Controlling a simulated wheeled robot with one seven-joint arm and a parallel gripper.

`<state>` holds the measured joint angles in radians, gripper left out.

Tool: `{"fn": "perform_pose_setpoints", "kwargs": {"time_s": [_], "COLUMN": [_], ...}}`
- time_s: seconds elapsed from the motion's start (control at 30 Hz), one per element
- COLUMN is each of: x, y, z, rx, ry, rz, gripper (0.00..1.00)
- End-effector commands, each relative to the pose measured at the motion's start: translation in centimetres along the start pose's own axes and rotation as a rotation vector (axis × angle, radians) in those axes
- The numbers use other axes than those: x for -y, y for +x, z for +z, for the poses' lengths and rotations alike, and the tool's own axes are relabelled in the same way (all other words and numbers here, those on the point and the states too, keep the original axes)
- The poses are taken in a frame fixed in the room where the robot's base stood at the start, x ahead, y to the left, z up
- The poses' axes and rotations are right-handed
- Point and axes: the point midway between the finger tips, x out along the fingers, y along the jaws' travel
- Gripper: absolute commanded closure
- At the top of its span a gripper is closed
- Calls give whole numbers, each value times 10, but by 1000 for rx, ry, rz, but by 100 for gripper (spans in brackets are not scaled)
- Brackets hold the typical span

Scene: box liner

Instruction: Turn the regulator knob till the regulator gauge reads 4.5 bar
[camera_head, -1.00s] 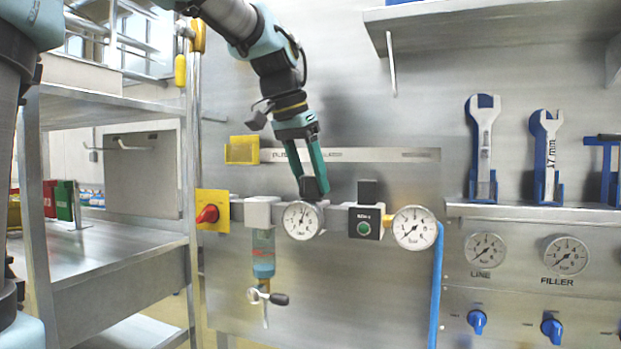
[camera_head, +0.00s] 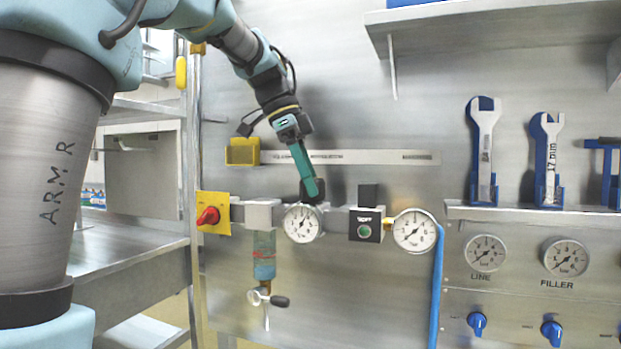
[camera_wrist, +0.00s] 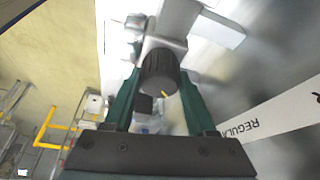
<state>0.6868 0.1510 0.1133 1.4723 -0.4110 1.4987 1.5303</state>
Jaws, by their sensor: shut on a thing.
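The regulator knob (camera_wrist: 159,73) is black and ribbed, with a small yellow mark on its edge in the wrist view. My gripper (camera_wrist: 160,80) has its two green fingers on either side of the knob, shut on it. In the head view my gripper (camera_head: 312,190) comes from above and largely hides the knob, just above the regulator gauge. The regulator gauge (camera_head: 301,223) is a round white dial on the pipe run. Its thin dark needle points up and slightly right; the exact reading is too small to tell.
A second gauge (camera_head: 414,230) and a black box with a green button (camera_head: 364,231) are to the right. A yellow plate with a red handle (camera_head: 208,214) is at left. A clear bowl (camera_head: 264,257) hangs below. A label strip (camera_head: 370,157) runs behind my gripper.

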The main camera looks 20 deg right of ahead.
Motion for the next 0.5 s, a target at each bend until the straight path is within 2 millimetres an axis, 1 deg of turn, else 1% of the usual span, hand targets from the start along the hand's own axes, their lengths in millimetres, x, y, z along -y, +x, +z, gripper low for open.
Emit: {"fn": "perform_pose_setpoints", "kwargs": {"time_s": [0.5], "x": [2], "y": [-2], "z": [-1], "rx": [0], "ry": [435], "rz": [179], "gripper": [99]}}
